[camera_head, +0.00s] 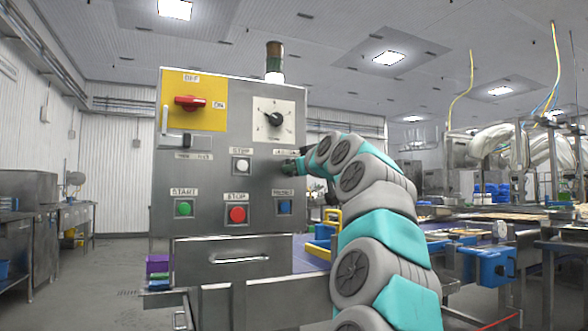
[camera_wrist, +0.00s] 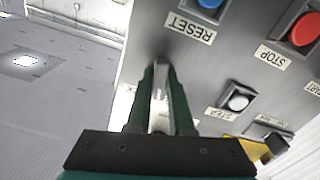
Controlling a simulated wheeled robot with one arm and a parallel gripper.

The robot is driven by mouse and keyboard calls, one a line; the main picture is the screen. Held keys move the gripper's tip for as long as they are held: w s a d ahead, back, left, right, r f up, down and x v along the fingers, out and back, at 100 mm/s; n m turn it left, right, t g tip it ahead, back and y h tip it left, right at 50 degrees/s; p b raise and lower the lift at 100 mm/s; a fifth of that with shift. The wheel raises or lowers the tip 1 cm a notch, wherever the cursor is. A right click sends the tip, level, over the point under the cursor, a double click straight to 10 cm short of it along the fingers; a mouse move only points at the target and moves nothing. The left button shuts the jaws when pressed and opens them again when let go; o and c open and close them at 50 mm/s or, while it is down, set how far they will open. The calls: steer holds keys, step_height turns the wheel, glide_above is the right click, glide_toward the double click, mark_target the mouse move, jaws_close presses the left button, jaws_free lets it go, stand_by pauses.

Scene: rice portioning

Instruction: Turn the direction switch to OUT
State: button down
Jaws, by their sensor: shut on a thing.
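The grey control panel (camera_head: 222,150) stands in front of me. My gripper (camera_head: 290,166) is at the panel's right side, beside the STEP button and above the blue RESET button. In the wrist view its two dark green fingers (camera_wrist: 160,85) are shut on a small light knob (camera_wrist: 160,95) at the panel face, which I take to be the direction switch. The fingers hide most of the switch, so I cannot tell which way it points. A small label (camera_head: 288,153) above it is too blurred to read.
The panel also bears a red rotary switch (camera_head: 190,102) on yellow, a dial (camera_head: 274,119), the white STEP button (camera_head: 241,166), green START (camera_head: 184,208), red STOP (camera_head: 237,214) and blue RESET (camera_head: 284,207). A drawer handle (camera_head: 239,258) juts out below.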

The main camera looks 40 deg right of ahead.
steer(key=shift+n, duration=1.5)
steer(key=shift+n, duration=0.5)
jaws_free()
steer(key=shift+b, duration=0.35)
steer(key=b+v, duration=0.3)
steer(key=v, duration=0.5)
steer(key=shift+d, duration=0.1)
